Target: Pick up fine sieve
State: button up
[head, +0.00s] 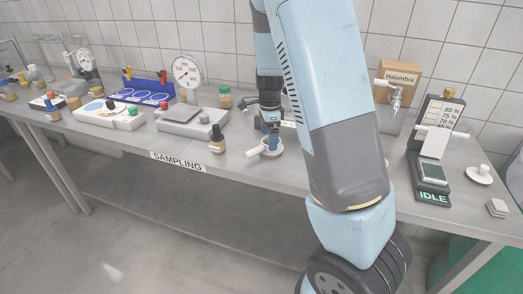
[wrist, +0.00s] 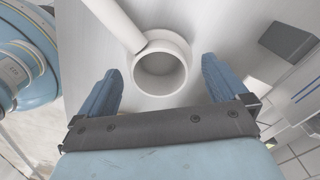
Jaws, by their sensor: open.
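A white round sieve-like piece with a straight handle lies on the steel bench, its handle (head: 252,152) pointing left toward the front edge. I take it for the fine sieve; its mesh cannot be made out. In the wrist view its round rim (wrist: 184,48) faces me, with the handle running to the upper left. My gripper (head: 271,140) points down over it. In the wrist view my gripper (wrist: 162,72) is open, with one blue finger on each side of the ring. Gaps show between the fingers and the ring, and nothing is held.
A brown bottle (head: 217,139) stands left of the sieve, near a grey scale (head: 190,122). A dark block (wrist: 286,40) lies right of the ring. A Halumbra box (head: 400,78) with a tap, and an IDLE device (head: 432,174), stand to the right.

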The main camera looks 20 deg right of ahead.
jog(key=shift+f, duration=1.45)
jog(key=c, duration=0.7)
jog(key=shift+r, duration=0.1)
